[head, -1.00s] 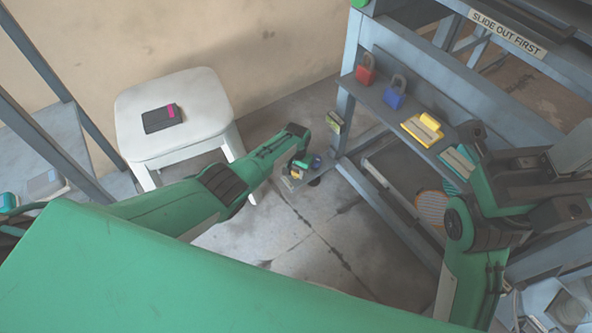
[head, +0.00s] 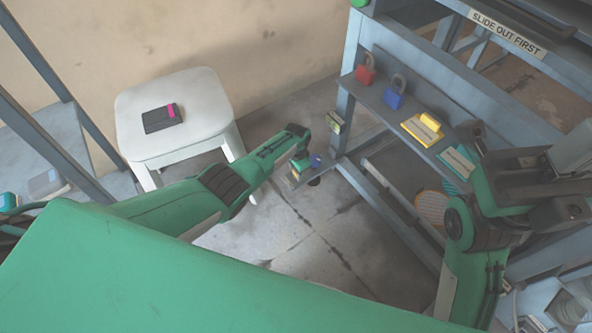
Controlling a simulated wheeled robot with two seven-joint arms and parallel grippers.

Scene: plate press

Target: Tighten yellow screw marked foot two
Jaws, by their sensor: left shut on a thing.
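My left gripper (head: 301,168) is low near the floor, at the foot of the blue-grey frame's near-left leg. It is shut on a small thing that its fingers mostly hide. A small yellow patch (head: 295,180) shows just below the fingers; I cannot read any mark on it. A small blue part (head: 315,160) shows just right of the fingers. My right arm is folded at the right, in front of the frame, and I cannot make out its fingers.
A white stool (head: 195,112) with a dark pad (head: 162,118) stands left. Floor between is clear.

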